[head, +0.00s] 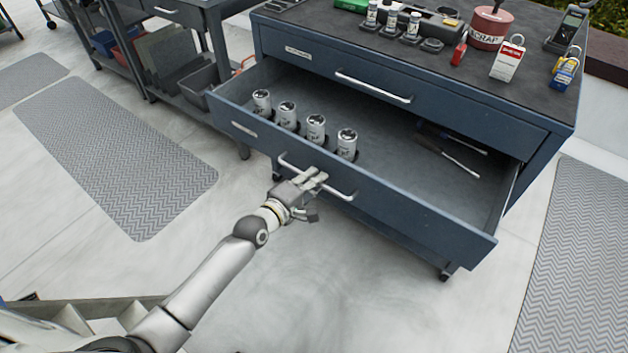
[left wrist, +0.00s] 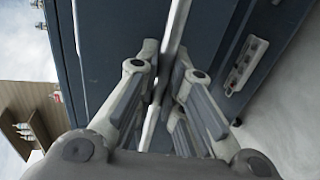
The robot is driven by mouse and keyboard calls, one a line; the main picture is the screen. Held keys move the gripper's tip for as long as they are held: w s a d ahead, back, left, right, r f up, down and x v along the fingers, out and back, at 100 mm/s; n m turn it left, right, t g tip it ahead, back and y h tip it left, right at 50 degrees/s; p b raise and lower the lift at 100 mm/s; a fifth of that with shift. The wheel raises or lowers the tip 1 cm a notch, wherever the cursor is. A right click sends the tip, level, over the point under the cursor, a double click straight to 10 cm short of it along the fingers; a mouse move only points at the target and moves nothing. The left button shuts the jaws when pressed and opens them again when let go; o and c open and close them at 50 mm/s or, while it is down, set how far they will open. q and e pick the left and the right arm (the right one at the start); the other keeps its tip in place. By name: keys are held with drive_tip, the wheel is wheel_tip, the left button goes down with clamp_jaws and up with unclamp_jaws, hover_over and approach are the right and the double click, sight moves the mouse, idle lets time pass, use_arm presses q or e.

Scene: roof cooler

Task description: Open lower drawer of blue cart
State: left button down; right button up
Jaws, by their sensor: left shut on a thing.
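The blue cart (head: 535,130) stands at the centre right in the head view, with an upper drawer (head: 330,66) that is closed. Its lower drawer (head: 400,205) is pulled well out. Inside it stand several silver cans (head: 316,129) in a row, and screwdrivers (head: 455,150) lie at the right. My left gripper (head: 316,180) is shut on the lower drawer's handle (head: 340,193), at about its middle. In the left wrist view the fingers (left wrist: 160,85) close around the handle bar (left wrist: 176,30) before the blue drawer front. My right gripper is in neither view.
On the cart top are a red scrap tin (head: 490,27), padlocks with tags (head: 508,60) and small bottles. Another cart with a grey bin (head: 197,85) stands at the upper left. Grey mats (head: 115,150) lie on the floor. The floor before the drawer is clear.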

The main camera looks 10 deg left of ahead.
use_arm(q)
drive_tip(key=c, duration=1.5)
unclamp_jaws()
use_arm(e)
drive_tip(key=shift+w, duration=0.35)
use_arm(q)
drive_tip(key=shift+s, duration=0.1)
drive_tip(key=v, duration=1.1)
drive_tip(key=shift+s+a, duration=0.25)
drive_tip(key=shift+s, duration=0.1)
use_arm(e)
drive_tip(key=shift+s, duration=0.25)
